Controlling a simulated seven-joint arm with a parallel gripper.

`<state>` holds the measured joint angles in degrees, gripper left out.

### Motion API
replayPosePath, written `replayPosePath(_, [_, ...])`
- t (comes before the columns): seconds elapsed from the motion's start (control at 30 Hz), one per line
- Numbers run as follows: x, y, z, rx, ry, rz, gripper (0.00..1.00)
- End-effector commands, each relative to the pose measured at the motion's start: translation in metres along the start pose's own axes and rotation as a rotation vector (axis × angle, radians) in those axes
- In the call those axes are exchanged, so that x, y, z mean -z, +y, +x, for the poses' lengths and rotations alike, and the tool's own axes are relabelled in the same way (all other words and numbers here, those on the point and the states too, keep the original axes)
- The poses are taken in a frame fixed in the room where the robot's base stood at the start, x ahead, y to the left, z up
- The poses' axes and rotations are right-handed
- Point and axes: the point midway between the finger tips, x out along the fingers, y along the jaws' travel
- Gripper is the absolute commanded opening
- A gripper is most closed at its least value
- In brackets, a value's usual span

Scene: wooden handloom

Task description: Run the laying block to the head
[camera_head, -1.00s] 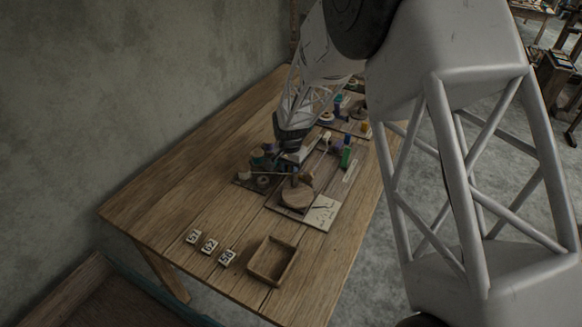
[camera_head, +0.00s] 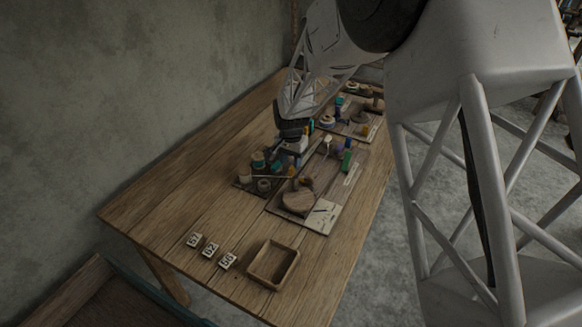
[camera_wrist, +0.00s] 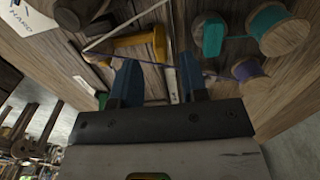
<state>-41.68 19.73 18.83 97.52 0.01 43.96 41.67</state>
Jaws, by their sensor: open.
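My gripper (camera_head: 291,155) is over the middle of the table, above the board with the cords. In the wrist view its two blue fingers (camera_wrist: 161,76) are apart with nothing clamped between them. A yellow-orange block with a stem (camera_wrist: 142,42) lies just beyond the fingertips; I take it for the laying block. It also shows small below my gripper in the head view (camera_head: 291,170). A pale cord and a dark blue cord run close by it. I cannot tell which part is the head; a round wooden piece (camera_head: 298,201) sits at the board's near end.
Teal (camera_wrist: 271,31) and purple (camera_wrist: 248,71) spools lie at the right in the wrist view. A printed card (camera_head: 321,215) lies on the board's near end. An empty wooden tray (camera_head: 273,264) and numbered tiles (camera_head: 210,247) sit nearer. The table's left side is clear.

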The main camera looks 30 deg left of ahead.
Motion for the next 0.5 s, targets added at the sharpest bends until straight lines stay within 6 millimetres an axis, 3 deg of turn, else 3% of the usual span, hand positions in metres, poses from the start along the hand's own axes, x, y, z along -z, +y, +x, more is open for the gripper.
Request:
replayPosePath(0.2, [0.000,0.000,-0.021,0.000,0.000,0.000,0.40])
replayPosePath(0.5, [0.000,0.000,-0.025,0.000,0.000,0.000,0.40])
